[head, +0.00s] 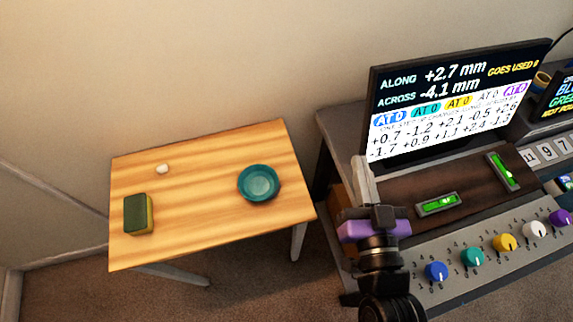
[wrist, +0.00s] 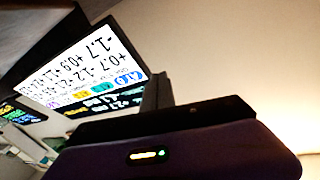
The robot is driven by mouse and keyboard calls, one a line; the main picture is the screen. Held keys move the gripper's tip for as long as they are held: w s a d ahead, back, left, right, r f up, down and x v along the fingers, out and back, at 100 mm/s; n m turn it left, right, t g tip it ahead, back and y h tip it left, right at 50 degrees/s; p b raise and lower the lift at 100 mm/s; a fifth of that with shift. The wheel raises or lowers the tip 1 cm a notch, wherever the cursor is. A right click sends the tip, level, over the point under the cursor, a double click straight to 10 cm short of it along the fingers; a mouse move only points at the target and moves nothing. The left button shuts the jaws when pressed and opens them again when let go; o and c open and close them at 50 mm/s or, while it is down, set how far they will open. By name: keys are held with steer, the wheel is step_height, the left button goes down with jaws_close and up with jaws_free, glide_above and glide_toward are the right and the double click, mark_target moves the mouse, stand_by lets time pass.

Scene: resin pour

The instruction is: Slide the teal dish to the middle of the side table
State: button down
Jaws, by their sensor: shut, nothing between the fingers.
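The teal dish (head: 259,183) sits on the right part of the wooden side table (head: 205,225), close to its right edge. It is round, shallow and looks empty. My gripper (head: 361,168) is to the right of the side table, over the left end of the console, apart from the dish. Its fingers are together with nothing between them. In the wrist view my gripper's finger (wrist: 158,90) points up past the screen, and neither the dish nor the side table shows there.
A green and yellow sponge (head: 138,214) and a small white lump (head: 162,169) lie on the table's left part. The table's middle is clear. To the right stands a console with a screen (head: 450,95), level vials (head: 438,204) and several coloured knobs (head: 471,257).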

steer(key=w+a+r+n+g+y+p, duration=0.3)
steer(key=w+a+r+n+g, duration=0.15)
steer(key=w+a+n, duration=0.4)
steer(key=w+a+r+n+g+y+p, duration=0.35)
steer(key=w+a+n+g, duration=0.2)
steer(key=w, duration=0.65)
steer(key=s+d+f+n+g+h, duration=0.45)
steer(key=s+f+n+g, duration=0.35)
steer(key=s, duration=0.3)
steer(key=shift+g, duration=0.5)
steer(key=b+x, duration=0.1)
steer(key=x, duration=1.6)
steer(key=shift+a+f, duration=0.1)
steer(key=shift+f, duration=0.15)
steer(key=shift+a, duration=0.1)
steer(key=s+a, duration=0.1)
steer(key=a, duration=0.4)
steer(key=s+a, duration=0.2)
steer(key=a, duration=0.3)
steer(key=s+a+b, duration=0.1)
steer(key=a, duration=0.4)
steer(key=shift+s, duration=0.15)
